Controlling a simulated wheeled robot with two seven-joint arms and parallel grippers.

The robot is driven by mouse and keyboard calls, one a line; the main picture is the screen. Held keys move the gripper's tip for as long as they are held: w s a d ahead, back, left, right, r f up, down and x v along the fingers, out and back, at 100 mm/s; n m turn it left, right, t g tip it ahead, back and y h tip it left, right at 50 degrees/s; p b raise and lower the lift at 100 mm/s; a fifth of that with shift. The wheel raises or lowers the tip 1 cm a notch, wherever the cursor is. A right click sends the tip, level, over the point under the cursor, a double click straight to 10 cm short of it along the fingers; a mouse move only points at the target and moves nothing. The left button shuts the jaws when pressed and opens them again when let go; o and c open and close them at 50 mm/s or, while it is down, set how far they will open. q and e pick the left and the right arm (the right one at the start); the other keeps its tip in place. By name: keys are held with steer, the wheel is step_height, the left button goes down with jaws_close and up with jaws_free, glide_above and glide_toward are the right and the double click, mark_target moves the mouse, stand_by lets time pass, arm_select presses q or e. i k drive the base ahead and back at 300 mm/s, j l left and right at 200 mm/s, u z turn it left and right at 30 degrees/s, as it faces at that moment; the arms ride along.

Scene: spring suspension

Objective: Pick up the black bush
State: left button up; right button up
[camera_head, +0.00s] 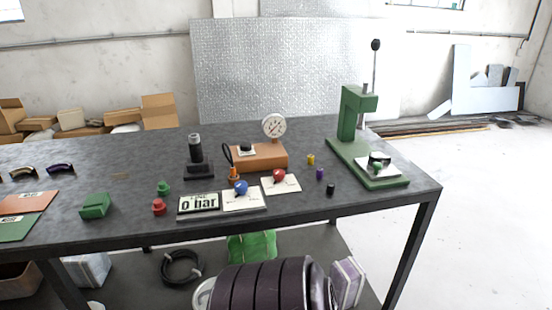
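A small black bush (330,189) stands on the dark grey table top (130,160), near the front edge on the right side. A purple bush (320,173) and a yellow bush (310,159) stand behind it in a loose row. Neither of my grippers is in view, so nothing is seen touching or holding the black bush.
A green press (351,118) with a tall lever stands right of the bushes.

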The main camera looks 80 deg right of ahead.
mark_target(330, 189)
steer(key=z, duration=3.05)
